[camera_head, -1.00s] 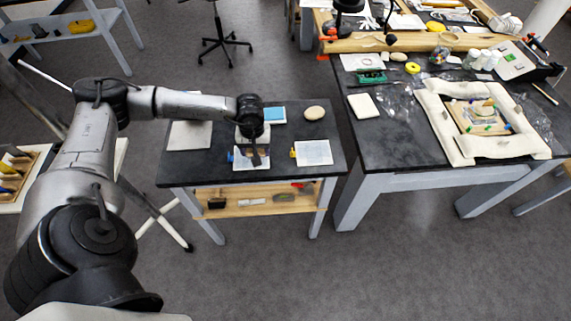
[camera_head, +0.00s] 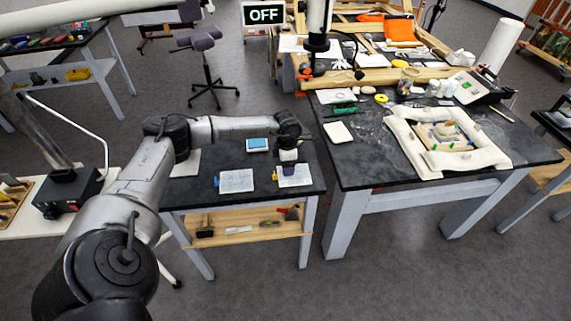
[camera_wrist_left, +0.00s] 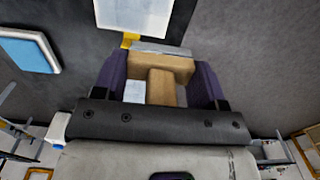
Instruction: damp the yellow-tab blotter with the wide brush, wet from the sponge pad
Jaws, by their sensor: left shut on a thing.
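My left gripper (camera_head: 287,182) is over the near table, above the yellow-tab blotter. In the left wrist view, its purple fingers (camera_wrist_left: 162,85) are shut on the wide brush (camera_wrist_left: 165,66), with its pale wooden handle between them. The yellow-tab blotter (camera_head: 300,181) is a white sheet, partly hidden by the gripper. It also shows in the left wrist view (camera_wrist_left: 135,15), just beyond the brush, with its yellow tab beside the brush's edge. I cannot tell whether the brush touches it. The blue sponge pad (camera_head: 257,145) lies farther back. My right gripper is not in view.
A blue-tab blotter (camera_head: 237,181) lies left of the yellow-tab one. A shelf (camera_head: 240,233) below holds tools. A larger dark table (camera_head: 365,165) on the right carries a padded frame (camera_head: 487,160) and several small items. An "OFF" sign (camera_head: 263,13) stands behind.

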